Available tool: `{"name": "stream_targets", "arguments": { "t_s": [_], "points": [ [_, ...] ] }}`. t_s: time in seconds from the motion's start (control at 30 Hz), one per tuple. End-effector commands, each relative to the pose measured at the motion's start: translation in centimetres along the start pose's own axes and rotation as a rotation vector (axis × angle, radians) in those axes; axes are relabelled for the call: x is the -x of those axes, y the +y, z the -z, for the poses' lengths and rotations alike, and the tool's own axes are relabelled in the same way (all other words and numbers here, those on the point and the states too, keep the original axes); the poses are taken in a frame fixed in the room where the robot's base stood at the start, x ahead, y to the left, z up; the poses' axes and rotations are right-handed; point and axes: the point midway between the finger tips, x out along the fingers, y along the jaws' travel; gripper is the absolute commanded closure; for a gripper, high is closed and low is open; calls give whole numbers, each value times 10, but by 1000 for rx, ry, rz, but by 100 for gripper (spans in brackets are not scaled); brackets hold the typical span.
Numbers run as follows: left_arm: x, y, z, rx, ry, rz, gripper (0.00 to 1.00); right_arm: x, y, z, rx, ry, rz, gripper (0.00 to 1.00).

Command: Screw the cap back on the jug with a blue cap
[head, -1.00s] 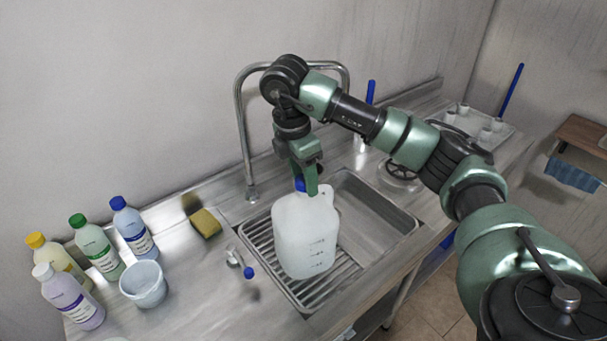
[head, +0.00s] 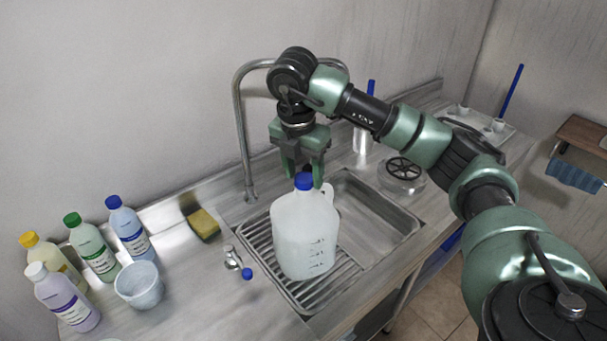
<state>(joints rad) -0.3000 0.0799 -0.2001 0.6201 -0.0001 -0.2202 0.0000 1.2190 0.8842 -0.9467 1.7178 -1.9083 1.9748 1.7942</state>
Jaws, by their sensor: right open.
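The jug (head: 304,238) is a large translucent white one with a handle at its right. It stands upright on the ribbed drainer of the sink. Its blue cap (head: 304,181) sits on top of the neck; I cannot tell how tightly. My right gripper (head: 303,178) is open, pointing down, with its fingers just above and either side of the cap. I see a finger at the left and one at the right, apart from each other. My left gripper is not in view.
A curved tap (head: 243,130) rises behind the jug. A yellow sponge (head: 203,224), a white tub (head: 140,285) and several detergent bottles (head: 93,247) stand at the left. A small blue-ended valve (head: 237,263) lies near the jug. The sink basin (head: 375,225) at the right is empty.

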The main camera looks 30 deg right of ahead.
Motion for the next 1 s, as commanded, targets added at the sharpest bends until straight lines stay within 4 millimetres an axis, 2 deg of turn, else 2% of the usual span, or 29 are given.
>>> {"name": "stream_targets", "arguments": {
  "t_s": [0.27,0.7,1.0],
  "points": [
    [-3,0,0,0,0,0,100,-1,0,0,34,0,-6,48],
    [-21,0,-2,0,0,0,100,-1,-2,0,471,1,-72,48],
    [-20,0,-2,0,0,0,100,0,-2,-1,494,1,-75,48]
  ]
}}
